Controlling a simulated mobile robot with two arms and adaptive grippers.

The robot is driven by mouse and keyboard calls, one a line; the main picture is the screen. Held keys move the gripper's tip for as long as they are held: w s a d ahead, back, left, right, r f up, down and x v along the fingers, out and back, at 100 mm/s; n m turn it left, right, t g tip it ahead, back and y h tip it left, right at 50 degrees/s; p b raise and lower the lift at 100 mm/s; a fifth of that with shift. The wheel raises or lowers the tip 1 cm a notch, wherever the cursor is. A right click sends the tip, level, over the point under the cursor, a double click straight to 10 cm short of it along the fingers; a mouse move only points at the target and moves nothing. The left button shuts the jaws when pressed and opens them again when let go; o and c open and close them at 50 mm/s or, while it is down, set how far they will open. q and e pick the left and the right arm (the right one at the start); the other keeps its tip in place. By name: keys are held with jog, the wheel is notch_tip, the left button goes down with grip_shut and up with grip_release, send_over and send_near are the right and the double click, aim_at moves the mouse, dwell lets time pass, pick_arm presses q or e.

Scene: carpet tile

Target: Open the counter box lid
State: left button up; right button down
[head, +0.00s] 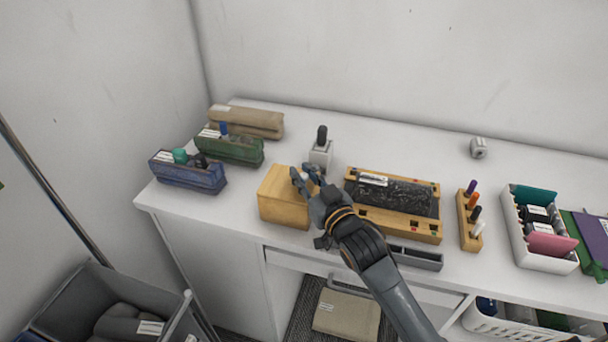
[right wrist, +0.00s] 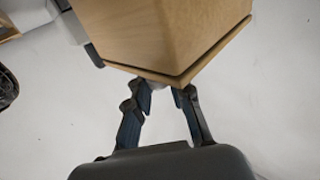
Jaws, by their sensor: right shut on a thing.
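A light wooden counter box (head: 283,208) stands on the white counter, left of the middle in the head view. Its lid (head: 277,179) looks seated on top; a thin seam shows along the lid edge (right wrist: 178,78) in the right wrist view. My right gripper (head: 305,177) reaches over the box top from the right. It is shut on a small pale knob on the lid, mostly hidden between the fingers. In the right wrist view, the fingertips (right wrist: 163,89) meet at the lid beside the box. My left gripper is not in view.
A grey-white bottle (head: 320,153) with a black top stands just behind the box. A wooden tray with a black pad (head: 398,197) lies close on the right. Blue (head: 190,178) and green (head: 230,150) holders stand left. The counter's front edge is near.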

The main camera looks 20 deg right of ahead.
aim_at(266, 178)
jog(key=w+a, duration=0.1)
jog(key=a, duration=0.1)
jog(key=w+a, duration=0.2)
jog(key=a, duration=0.1)
jog(key=w+a, duration=0.2)
jog(key=shift+w+a+f, duration=0.2)
jog(key=shift+a, duration=0.2)
jog(key=c, duration=1.5)
grip_release()
jog(key=o, duration=0.3)
jog(key=shift+s+a+r, duration=0.1)
jog(key=shift+s, duration=0.05)
jog(key=s, duration=0.4)
jog(key=s+d, duration=0.1)
jog(key=s, duration=0.3)
jog(key=s+d, duration=0.1)
jog(key=s, duration=0.2)
jog(key=shift+s+d, duration=0.2)
jog(key=shift+s, duration=0.2)
